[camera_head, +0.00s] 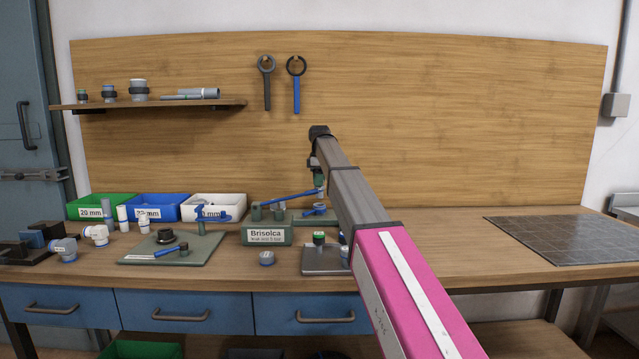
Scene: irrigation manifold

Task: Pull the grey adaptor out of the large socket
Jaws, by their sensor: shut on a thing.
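My gripper (318,172) hangs from the end of my arm, above the back of the bench and right of the green Brisolca block (268,235). It is small and partly hidden by my arm. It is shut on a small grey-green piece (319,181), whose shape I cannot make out. The tip of a blue lever (290,196) appears close below the gripper; I cannot tell if they touch. I cannot identify the grey adaptor or the large socket with certainty. A black ring-shaped part (165,237) sits on a green-grey plate (200,245) at left.
Green (95,212), blue (150,214) and white bins (213,213) stand at the back left. Several fittings stand before them. The bench right of my arm is clear up to a dark tiled mat (565,240).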

